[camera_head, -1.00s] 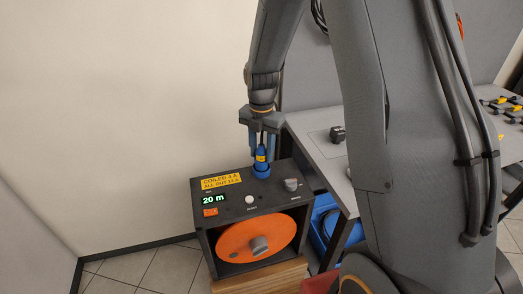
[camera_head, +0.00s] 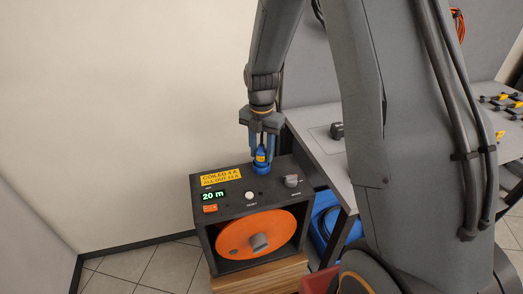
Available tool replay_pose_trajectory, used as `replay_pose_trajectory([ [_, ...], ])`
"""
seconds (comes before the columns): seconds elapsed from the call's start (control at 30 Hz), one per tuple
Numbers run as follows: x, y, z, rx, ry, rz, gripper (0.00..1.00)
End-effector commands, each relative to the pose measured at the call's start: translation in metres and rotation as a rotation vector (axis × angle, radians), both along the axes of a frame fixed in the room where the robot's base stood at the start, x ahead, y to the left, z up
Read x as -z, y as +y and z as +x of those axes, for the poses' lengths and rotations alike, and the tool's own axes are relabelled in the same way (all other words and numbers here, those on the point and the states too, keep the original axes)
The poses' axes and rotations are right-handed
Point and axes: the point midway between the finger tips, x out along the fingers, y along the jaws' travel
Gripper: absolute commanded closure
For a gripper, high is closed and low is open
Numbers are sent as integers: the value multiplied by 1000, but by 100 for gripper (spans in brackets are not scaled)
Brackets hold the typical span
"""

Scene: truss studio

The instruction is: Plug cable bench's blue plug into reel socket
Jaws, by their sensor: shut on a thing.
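The reel unit (camera_head: 208,240) is a dark box with an orange drum (camera_head: 257,236) in its open front. Its top panel has a display reading "20 m" (camera_head: 213,196), a yellow label (camera_head: 221,177), a white button (camera_head: 250,196) and a grey knob (camera_head: 291,181). The blue plug (camera_head: 260,154) stands upright at the blue reel socket (camera_head: 261,169) near the panel's back edge. My gripper (camera_head: 260,146) points down and is shut on the plug from both sides. I cannot tell how deep the plug sits in the socket.
The reel unit rests on a wooden stand (camera_head: 262,277). A grey bench (camera_head: 318,150) with a small black item (camera_head: 337,131) is close on the right. A blue crate (camera_head: 326,224) is below it. Yellow and black parts (camera_head: 503,105) lie far right. The left floor is clear.

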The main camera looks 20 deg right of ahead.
Motion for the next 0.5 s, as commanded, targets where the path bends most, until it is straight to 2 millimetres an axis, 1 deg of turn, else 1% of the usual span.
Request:
replay_pose_trajectory([
  [0.2, 4, 0, 0, 0, 0, 0, 90],
  [0.5, 5, 0, 0, 0, 0, 0, 90],
])
